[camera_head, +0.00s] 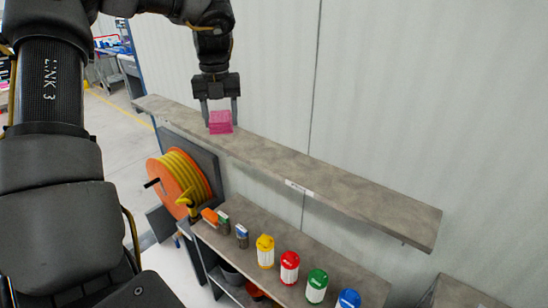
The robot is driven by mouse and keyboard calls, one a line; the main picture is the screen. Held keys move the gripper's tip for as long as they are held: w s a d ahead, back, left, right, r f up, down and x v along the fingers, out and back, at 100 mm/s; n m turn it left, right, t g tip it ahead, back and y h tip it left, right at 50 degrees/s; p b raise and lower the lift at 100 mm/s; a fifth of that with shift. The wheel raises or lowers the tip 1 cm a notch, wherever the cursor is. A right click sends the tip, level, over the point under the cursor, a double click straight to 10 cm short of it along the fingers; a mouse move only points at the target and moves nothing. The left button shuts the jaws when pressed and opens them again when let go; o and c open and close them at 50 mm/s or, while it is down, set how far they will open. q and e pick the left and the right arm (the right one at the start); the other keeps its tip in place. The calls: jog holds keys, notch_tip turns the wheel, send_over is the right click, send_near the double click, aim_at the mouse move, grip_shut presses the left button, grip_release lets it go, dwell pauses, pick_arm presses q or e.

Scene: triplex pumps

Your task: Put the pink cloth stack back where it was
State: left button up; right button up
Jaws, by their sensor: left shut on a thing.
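The pink cloth stack (220,122) is a small pink block at the upper middle of the head view. My left gripper (220,112) is shut on it, with one finger at each side, pointing down. The stack is over the left part of the long grey upper shelf (330,186). I cannot tell whether its underside touches the shelf or is slightly above it. My right gripper is not in view.
A lower shelf (259,219) carries a yellow bottle (265,251), a red one (289,267), a green one (316,286), a blue one (348,299) and small boxes (223,222). An orange hose reel (180,180) stands left. The upper shelf's right part is bare.

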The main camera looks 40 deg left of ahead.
pick_arm(q)
jog(key=shift+w+d, duration=0.15)
jog(key=shift+d, duration=0.15)
jog(key=shift+w+d, duration=0.1)
jog(key=shift+w, duration=0.15)
jog(key=w+d+f+p, duration=0.3)
jog(key=w+d+f, duration=0.1)
jog(key=w, duration=0.3)
jog(key=p, duration=0.1)
send_over(273, 158)
jog(key=f, duration=0.4)
jog(key=shift+s+a+f, duration=0.25)
jog(key=shift+s+f, duration=0.1)
jog(key=shift+s, duration=0.05)
jog(key=shift+w+d+f+p, duration=0.3)
jog(key=shift+w+f, duration=0.05)
jog(key=shift+f, duration=0.1)
notch_tip(273, 158, down, 3)
jog(key=shift+w+f, duration=0.15)
jog(key=shift+f, duration=0.05)
